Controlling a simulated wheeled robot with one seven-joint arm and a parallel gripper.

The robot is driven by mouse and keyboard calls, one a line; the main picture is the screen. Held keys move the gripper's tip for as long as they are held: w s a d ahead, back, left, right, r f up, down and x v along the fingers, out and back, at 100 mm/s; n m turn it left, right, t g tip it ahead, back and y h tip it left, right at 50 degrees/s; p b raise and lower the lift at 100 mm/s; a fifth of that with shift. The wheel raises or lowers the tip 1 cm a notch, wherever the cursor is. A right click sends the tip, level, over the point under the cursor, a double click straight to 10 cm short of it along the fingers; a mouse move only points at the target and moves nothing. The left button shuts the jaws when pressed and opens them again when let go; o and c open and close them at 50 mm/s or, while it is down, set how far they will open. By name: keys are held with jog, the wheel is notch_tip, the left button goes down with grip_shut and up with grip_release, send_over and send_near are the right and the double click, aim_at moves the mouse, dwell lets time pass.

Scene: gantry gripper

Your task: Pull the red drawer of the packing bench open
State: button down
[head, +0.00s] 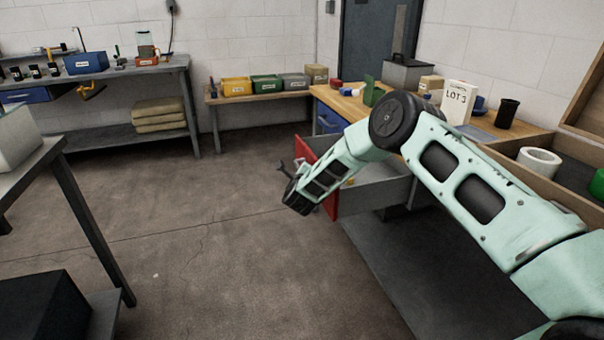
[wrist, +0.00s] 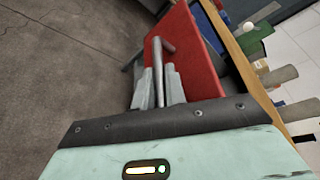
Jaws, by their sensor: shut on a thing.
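The red drawer's front (head: 331,188) stands out from the packing bench (head: 345,104) in the head view, with the drawer's grey side (head: 375,190) showing behind it, so the drawer is open. In the wrist view the red front (wrist: 195,55) fills the upper middle, and its grey bar handle (wrist: 160,47) sticks out from it. My gripper (wrist: 160,78) is shut on the handle, its fingers on either side of the bar. In the head view my arm covers part of the drawer and front, and the grip is mostly hidden.
A blue drawer (head: 327,121) sits in the bench beside the red one. A white LOT 3 box (head: 458,102), a black cup (head: 507,113) and a white roll (head: 539,161) stand on the bench side. The floor (head: 200,240) left of the drawer is clear.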

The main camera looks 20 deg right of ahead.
jog(key=c, duration=1.5)
grip_release()
jog(key=shift+o, duration=0.2)
jog(key=v, duration=1.7)
jog(key=shift+a+b, duration=0.15)
jog(key=shift+b, duration=0.3)
jog(key=shift+s, duration=0.15)
